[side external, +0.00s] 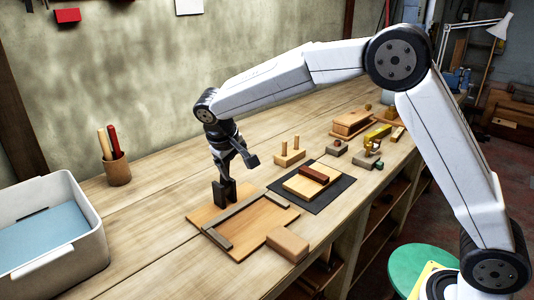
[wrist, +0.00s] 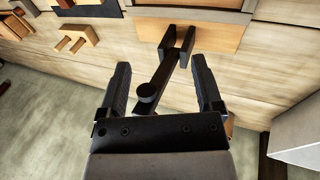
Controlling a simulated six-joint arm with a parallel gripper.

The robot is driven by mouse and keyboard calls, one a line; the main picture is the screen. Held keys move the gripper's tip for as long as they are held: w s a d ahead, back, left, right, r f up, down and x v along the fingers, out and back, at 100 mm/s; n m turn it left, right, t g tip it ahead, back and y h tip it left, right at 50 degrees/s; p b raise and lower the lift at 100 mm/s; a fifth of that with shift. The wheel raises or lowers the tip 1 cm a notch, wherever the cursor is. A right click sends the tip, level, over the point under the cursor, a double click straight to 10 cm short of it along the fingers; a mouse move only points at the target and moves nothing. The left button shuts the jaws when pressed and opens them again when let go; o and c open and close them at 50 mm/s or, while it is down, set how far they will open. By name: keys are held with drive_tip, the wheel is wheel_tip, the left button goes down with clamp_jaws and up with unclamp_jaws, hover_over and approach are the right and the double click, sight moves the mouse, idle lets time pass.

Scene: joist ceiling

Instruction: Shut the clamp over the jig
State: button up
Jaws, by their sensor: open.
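The jig (side external: 262,213) is a flat wooden board with dark rails, near the left-middle of the bench. The clamp (side external: 223,193) has a black forked base at the jig's back left corner. In the wrist view the clamp's black arm (wrist: 161,73) rises from the fork toward the camera, ending in a round knob, so the clamp looks open. My gripper (side external: 233,160) is above the clamp, pointing down. In the wrist view my gripper (wrist: 160,64) is open, with the clamp arm between its fingers. I cannot tell whether they touch it.
A wooden block (side external: 288,244) sits at the jig's front right corner. A black mat (side external: 335,192) with wooden pieces and a two-peg block (side external: 289,158) lie to the right. A grey bin (side external: 88,257) and a pen cup (side external: 117,172) stand to the left.

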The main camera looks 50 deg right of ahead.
drive_tip(key=w+a+r+m+t+h, duration=0.1)
drive_tip(key=w+a+r+h, duration=0.2)
drive_tip(key=w+r+h, duration=0.2)
drive_tip(key=w+r, duration=0.2)
drive_tip(key=w, duration=0.2)
drive_tip(key=shift+w, duration=0.3)
drive_tip(key=shift+a, duration=0.1)
drive_tip(key=shift+x, duration=3.9)
drive_tip(key=shift+w, duration=0.15)
clamp_jaws()
